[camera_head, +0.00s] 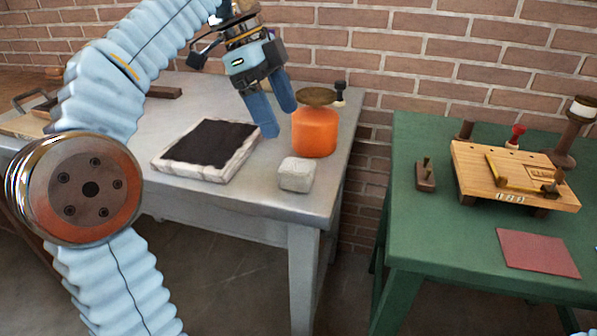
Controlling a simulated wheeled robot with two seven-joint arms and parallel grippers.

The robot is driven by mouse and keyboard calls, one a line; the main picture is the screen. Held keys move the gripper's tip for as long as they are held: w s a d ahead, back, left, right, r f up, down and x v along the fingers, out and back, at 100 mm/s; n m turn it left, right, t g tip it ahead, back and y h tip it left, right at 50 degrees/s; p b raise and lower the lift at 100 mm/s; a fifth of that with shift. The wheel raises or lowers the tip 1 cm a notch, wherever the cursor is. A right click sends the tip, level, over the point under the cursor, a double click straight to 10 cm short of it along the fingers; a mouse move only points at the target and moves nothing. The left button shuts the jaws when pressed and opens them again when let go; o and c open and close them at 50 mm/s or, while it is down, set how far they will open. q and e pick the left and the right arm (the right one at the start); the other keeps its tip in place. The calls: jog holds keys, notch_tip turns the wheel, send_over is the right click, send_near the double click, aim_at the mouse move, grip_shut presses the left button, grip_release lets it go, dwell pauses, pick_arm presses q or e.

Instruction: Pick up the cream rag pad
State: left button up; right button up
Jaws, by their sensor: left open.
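The cream rag pad (296,175) is a small pale block lying near the front right of the grey table. My left gripper (279,119) is open and empty, its blue fingers pointing down above the table. It is behind and above the pad, apart from it. Its fingers show just left of an orange jar (315,132); I cannot tell whether they touch it. My right gripper is out of view.
A dark slab with a pale stone rim (213,177) lies left of the pad on the grey table (240,207). A dark-knobbed tool (340,93) stands behind the jar. A green table (440,225) at right holds a wooden press board (500,170) and a red sheet (537,252).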

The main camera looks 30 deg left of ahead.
aim_at(297, 164)
pick_arm(q)
jog(key=x, duration=0.5)
jog(key=shift+d+f, duration=0.1)
jog(key=shift+f, duration=0.15)
jog(key=x, duration=0.3)
jog(key=s+x, duration=0.1)
jog(key=x, duration=0.1)
jog(key=shift+f, duration=0.3)
jog(key=c, duration=1.1)
jog(key=shift+o, duration=0.2)
jog(key=shift+w+r, duration=0.1)
jog(key=shift+r, duration=0.25)
notch_tip(297, 164, up, 3)
jog(key=shift+f, duration=0.15)
jog(key=s+a+r, duration=0.4)
jog(key=s+r, duration=0.5)
jog(key=s, duration=0.4)
jog(key=shift+s+r, duration=0.25)
jog(key=shift+r, duration=0.1)
